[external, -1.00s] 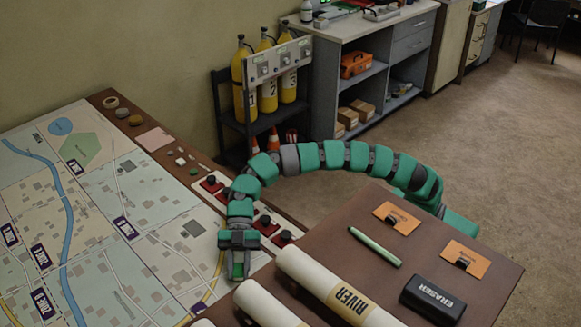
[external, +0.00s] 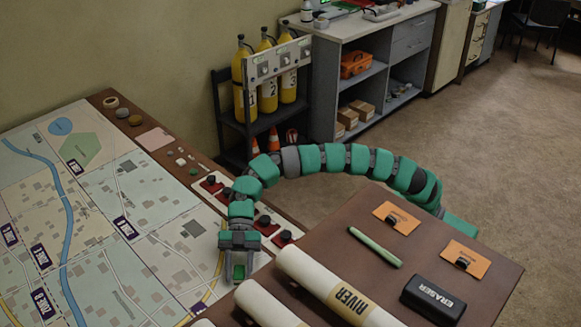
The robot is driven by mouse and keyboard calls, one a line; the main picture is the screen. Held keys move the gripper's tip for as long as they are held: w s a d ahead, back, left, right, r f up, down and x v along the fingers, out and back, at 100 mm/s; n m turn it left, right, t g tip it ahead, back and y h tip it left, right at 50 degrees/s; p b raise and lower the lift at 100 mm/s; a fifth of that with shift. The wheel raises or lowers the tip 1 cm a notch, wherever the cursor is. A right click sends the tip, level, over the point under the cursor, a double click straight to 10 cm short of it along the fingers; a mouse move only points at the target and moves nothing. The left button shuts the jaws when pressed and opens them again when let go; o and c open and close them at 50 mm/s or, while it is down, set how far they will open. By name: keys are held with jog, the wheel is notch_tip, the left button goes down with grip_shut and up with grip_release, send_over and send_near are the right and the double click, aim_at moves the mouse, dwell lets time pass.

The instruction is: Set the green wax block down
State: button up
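The green wax block (external: 239,271) is small and sits low between the fingers of my gripper (external: 238,267), at the map's edge near the rolled charts. My gripper points down, and its two fingers stand apart with a dark gap above the block. The block appears to rest on the map board (external: 150,235); its exact contact underneath is hard to see. The fingers are on either side of the block and look clear of it.
A brown table (external: 330,235) at right holds rolled charts (external: 340,290), a green marker (external: 375,247), an eraser (external: 433,299) and orange cards (external: 397,218). Red-based black knobs (external: 264,222) line the board's edge close to my gripper. The map has several zone labels.

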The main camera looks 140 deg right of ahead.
jog(key=shift+o, duration=0.3)
jog(key=shift+s+f, duration=0.15)
jog(key=shift+f, duration=0.55)
jog(key=shift+r+p, duration=0.6)
jog(key=shift+p, duration=0.4)
jog(key=p+v, duration=0.1)
jog(key=v, duration=0.5)
jog(key=p+v, duration=0.1)
jog(key=v, duration=0.5)
jog(key=shift+r, duration=0.4)
